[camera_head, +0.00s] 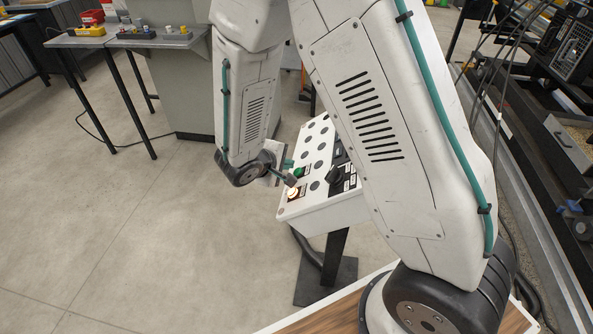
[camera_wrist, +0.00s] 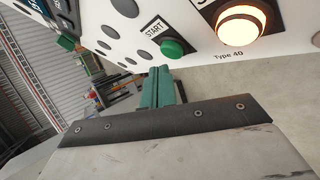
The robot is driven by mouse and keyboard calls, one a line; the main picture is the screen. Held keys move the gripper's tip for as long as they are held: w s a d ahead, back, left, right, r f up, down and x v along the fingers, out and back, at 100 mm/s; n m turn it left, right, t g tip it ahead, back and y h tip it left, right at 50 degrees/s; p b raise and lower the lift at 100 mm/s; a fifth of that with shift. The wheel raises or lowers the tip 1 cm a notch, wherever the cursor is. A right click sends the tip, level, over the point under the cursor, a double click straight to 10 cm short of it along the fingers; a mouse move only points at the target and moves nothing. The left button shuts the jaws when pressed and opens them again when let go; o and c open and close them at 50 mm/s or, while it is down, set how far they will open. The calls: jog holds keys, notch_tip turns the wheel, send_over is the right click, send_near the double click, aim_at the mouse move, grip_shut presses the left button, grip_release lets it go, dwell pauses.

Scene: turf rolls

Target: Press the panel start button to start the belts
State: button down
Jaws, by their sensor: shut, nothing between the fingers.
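The white control panel (camera_head: 290,211) stands on a dark post, its sloped face dotted with round holes and a few controls. The green start button (camera_wrist: 173,47) sits beside a black START label (camera_wrist: 153,29) in the wrist view; it also shows in the head view (camera_head: 299,172). A lit warm-white lamp (camera_wrist: 243,26) with an orange ring is to its right, above the words "Type 40". My gripper (camera_wrist: 160,70) is shut and empty, its teal fingers just below the start button in the picture. Whether they touch it, I cannot tell.
A black knob (camera_head: 333,175) and black labels are on the panel near the button. A grey table (camera_head: 140,40) with small coloured items stands at the back left. Dark machinery (camera_head: 560,150) lines the right side. The concrete floor at left is clear.

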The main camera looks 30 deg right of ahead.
jog(key=shift+d+f, duration=0.1)
jog(key=shift+s+d+f, duration=0.15)
jog(key=shift+f, duration=0.05)
jog(key=shift+s+d+f, duration=0.2)
jog(key=shift+f, duration=0.15)
dwell(0.9)
dwell(0.4)
jog(key=shift+w+a+r, duration=0.35)
jog(key=shift+a+r, duration=0.1)
jog(key=shift+r, duration=0.2)
jog(key=a+r, duration=0.1)
jog(key=w+r, duration=0.1)
jog(key=w+a+r, duration=0.1)
jog(key=r, duration=0.1)
jog(key=shift+a, duration=0.3)
dwell(0.8)
